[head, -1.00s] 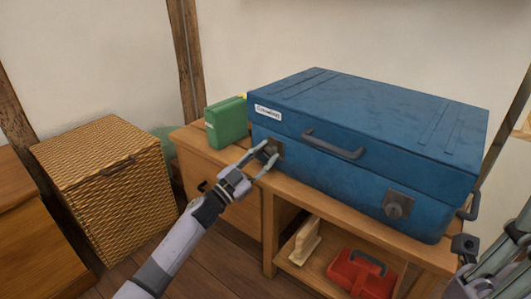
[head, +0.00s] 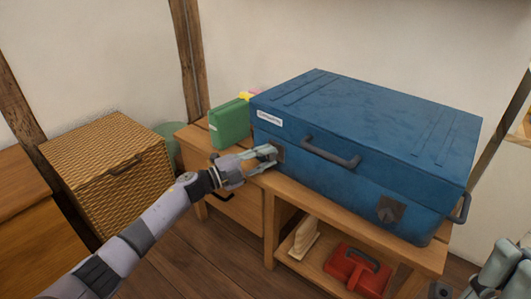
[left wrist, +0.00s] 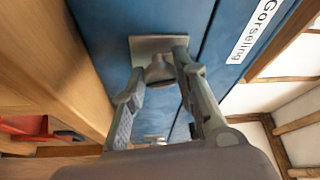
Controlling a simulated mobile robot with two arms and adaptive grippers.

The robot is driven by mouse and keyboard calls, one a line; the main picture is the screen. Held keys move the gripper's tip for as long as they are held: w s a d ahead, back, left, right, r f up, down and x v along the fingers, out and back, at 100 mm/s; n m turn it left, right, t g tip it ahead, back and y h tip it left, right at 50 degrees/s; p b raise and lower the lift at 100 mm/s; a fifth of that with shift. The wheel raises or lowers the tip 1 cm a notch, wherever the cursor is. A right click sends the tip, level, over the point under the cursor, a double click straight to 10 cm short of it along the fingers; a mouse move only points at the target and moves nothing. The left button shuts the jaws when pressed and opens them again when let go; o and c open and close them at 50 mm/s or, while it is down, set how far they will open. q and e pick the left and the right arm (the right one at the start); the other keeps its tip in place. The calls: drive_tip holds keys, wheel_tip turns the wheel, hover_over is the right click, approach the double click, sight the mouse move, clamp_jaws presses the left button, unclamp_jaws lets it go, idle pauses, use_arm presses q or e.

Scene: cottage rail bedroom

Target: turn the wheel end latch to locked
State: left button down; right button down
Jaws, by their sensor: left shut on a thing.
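A blue suitcase (head: 370,115) lies flat on a wooden bench, with a dark latch on its front face near each end. The left latch (left wrist: 147,46) is a grey square plate with a round knob (left wrist: 158,72), below the name label. My left gripper (head: 268,155) is shut on that knob, one finger on each side, and hides most of it in the head view. The right latch (head: 390,212) is a dark plate with nothing touching it. I see no wheels, so I cannot tell which end is the wheel end. My right gripper (head: 440,289) shows only partly at the lower right.
A green box (head: 229,124) stands on the bench left of the suitcase. A wicker hamper (head: 105,180) stands further left. A red case (head: 357,272) sits on the shelf below. The suitcase's front handle (head: 330,152) juts out just right of my left gripper.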

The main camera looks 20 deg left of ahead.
use_arm(q)
drive_tip(key=shift+r+m+g+y+p, duration=0.15)
drive_tip(key=shift+m+g+y+p, duration=0.25)
drive_tip(key=shift+m+p, duration=0.75)
drive_tip(key=shift+m, duration=0.45)
drive_tip(key=c, duration=1.3)
unclamp_jaws()
drive_tip(key=v, duration=1.2)
drive_tip(key=shift+a, duration=0.1)
